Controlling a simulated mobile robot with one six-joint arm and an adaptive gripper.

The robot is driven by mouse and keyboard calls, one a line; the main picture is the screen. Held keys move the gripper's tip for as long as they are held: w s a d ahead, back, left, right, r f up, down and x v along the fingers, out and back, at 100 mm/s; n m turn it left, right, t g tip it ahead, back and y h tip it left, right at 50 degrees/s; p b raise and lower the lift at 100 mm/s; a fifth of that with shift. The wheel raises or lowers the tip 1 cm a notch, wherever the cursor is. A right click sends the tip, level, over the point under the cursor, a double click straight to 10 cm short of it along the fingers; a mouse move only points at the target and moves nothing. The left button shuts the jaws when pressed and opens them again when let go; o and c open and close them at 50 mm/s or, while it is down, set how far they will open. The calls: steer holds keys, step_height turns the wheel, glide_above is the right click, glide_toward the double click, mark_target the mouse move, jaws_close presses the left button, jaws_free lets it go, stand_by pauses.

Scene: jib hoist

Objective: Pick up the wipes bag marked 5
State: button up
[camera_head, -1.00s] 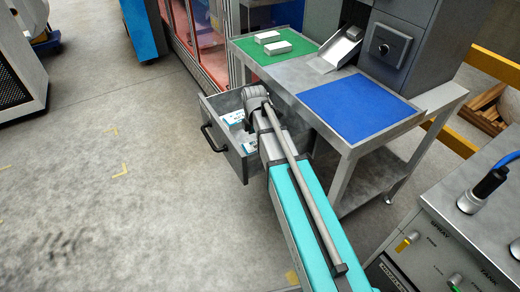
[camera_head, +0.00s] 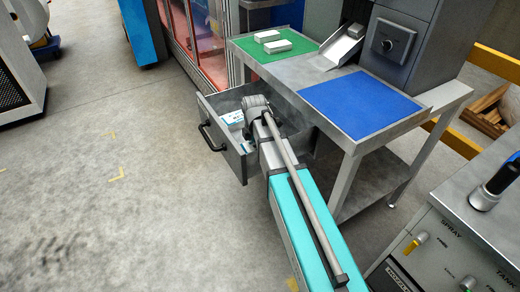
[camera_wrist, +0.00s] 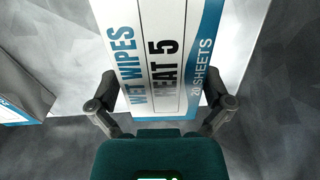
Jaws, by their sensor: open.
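The wipes bag marked 5 (camera_wrist: 165,60) is white and blue and reads "WET WIPES", "HEAT 5" and "20 SHEETS" in the wrist view. It lies just beyond and between the fingers of my gripper (camera_wrist: 162,100), which are spread open near its two sides. I cannot tell whether the fingers touch it. A white and blue pack (camera_head: 233,118) shows in the drawer.
Another blue and white pack (camera_wrist: 20,110) lies at the left in the wrist view. The drawer walls surround my arm's end. The workbench has a green mat (camera_head: 252,48) with two white boxes and a bare blue mat (camera_head: 360,105). A control cabinet (camera_head: 450,225) stands at right.

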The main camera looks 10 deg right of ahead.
mark_target(255, 146)
stand_by(0.3)
steer(key=c, duration=0.4)
steer(key=shift+r, duration=0.15)
step_height(255, 146, up, 18)
steer(key=p, duration=1.8)
